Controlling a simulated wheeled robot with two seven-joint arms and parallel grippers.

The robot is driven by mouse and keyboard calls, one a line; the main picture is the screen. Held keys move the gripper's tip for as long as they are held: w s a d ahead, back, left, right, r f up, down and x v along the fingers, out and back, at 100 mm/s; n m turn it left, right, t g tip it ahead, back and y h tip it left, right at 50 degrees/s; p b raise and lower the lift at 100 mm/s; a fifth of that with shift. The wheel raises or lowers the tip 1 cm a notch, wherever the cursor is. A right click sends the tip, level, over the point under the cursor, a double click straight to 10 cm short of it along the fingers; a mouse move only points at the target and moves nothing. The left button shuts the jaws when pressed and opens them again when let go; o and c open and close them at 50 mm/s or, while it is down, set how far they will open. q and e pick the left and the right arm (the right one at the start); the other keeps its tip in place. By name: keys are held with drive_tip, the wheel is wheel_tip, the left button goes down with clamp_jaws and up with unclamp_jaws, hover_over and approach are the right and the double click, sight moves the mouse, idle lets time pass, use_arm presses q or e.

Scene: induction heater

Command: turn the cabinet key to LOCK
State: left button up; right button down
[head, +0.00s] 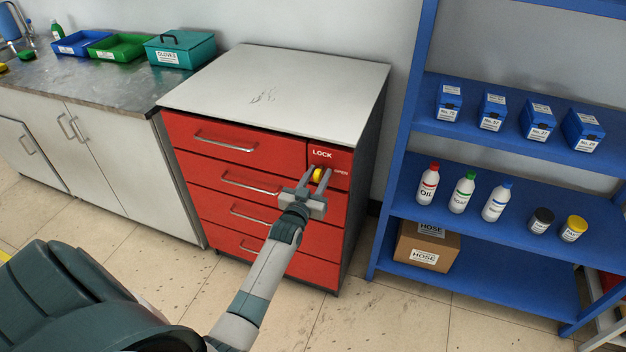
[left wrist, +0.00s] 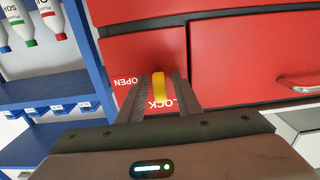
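The red drawer cabinet (head: 225,168) has a key panel at its upper right, marked LOCK (head: 322,154) above and OPEN (head: 341,171) to the right. The yellow key (head: 317,175) sticks out of this panel. My left gripper (head: 317,177) is in front of the panel with one finger on each side of the key. In the left wrist view the key (left wrist: 160,88) stands between the spread fingers, with narrow gaps beside it. I cannot tell exactly which mark the key points to. My right gripper is not in view.
A blue shelf unit (head: 490,145) with boxes and bottles stands close on the right. A counter (head: 100,80) with bins stands on the left. The cabinet's grey top (head: 275,80) is clear, and its drawers are shut.

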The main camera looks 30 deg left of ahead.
use_arm(q)
drive_tip(key=shift+s, duration=0.15)
